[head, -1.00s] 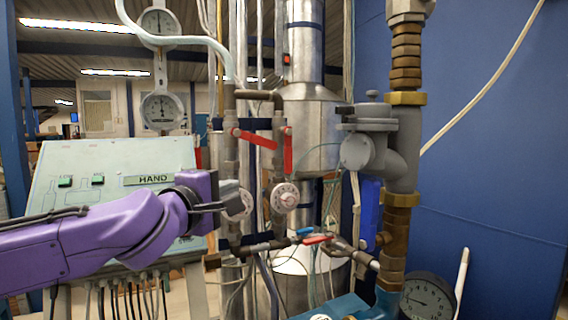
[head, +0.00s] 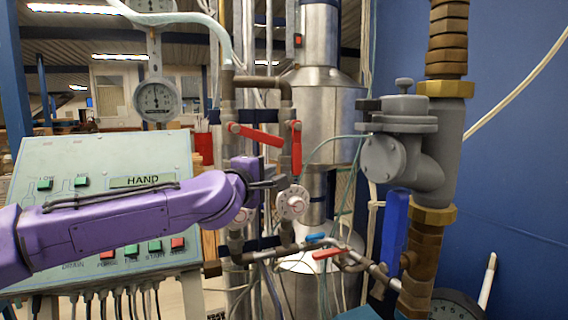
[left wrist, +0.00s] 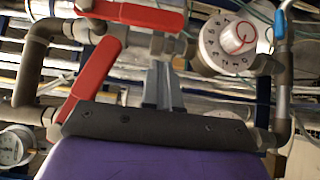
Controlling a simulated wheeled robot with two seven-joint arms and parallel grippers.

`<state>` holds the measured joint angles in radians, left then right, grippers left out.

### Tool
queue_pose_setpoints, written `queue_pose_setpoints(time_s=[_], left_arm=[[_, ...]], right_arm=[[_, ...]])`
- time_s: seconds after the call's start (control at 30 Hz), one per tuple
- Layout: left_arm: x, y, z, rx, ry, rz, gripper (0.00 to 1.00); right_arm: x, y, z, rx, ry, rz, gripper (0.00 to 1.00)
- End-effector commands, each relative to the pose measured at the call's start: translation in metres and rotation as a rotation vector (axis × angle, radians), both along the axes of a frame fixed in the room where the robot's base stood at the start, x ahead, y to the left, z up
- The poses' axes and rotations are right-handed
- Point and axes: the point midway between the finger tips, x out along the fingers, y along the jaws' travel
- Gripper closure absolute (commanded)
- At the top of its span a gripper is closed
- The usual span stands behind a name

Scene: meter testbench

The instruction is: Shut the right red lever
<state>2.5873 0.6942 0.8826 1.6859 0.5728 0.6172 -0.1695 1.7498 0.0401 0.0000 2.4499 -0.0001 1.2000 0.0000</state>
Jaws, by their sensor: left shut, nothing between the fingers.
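The right red lever (head: 296,148) hangs down almost vertically from its pipe valve in the head view. In the left wrist view it lies across the top (left wrist: 130,15). The left red lever (head: 258,136) slants down to the right from its own valve, and shows at the left wrist view's left side (left wrist: 95,75). My left gripper (head: 278,182) is shut and empty, just below and left of the right lever's lower end, above the right dial. Whether it touches anything is unclear. In the wrist view its fingers (left wrist: 163,88) point at the pipes. My right gripper is out of view.
A white dial (head: 292,203) sits below the right lever; another is partly behind my left gripper. Lower down are a blue handle (head: 315,238) and a red handle (head: 328,254). A grey valve body (head: 400,150) stands to the right. The HAND control panel (head: 100,165) is left.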

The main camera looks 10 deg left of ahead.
Motion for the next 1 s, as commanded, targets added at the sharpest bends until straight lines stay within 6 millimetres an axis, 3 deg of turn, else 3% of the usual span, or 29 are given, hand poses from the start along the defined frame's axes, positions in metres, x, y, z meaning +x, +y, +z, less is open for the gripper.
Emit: queue_pose_setpoints(time_s=[0.1, 0.3, 0.67, 1.0], left_arm=[[0.013, -0.017, 0.002, 0.002, 0.002, -0.002, 1.00], [0.023, -0.032, 0.001, 0.000, 0.000, 0.000, 1.00], [0.024, -0.034, 0.000, 0.000, -0.001, 0.000, 1.00], [0.027, -0.036, -0.005, -0.044, -0.031, 0.003, 1.00]], right_arm=[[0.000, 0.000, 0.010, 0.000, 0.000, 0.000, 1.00], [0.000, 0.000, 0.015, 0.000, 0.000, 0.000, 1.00], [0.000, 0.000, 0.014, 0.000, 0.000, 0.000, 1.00], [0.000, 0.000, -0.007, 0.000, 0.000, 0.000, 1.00]])
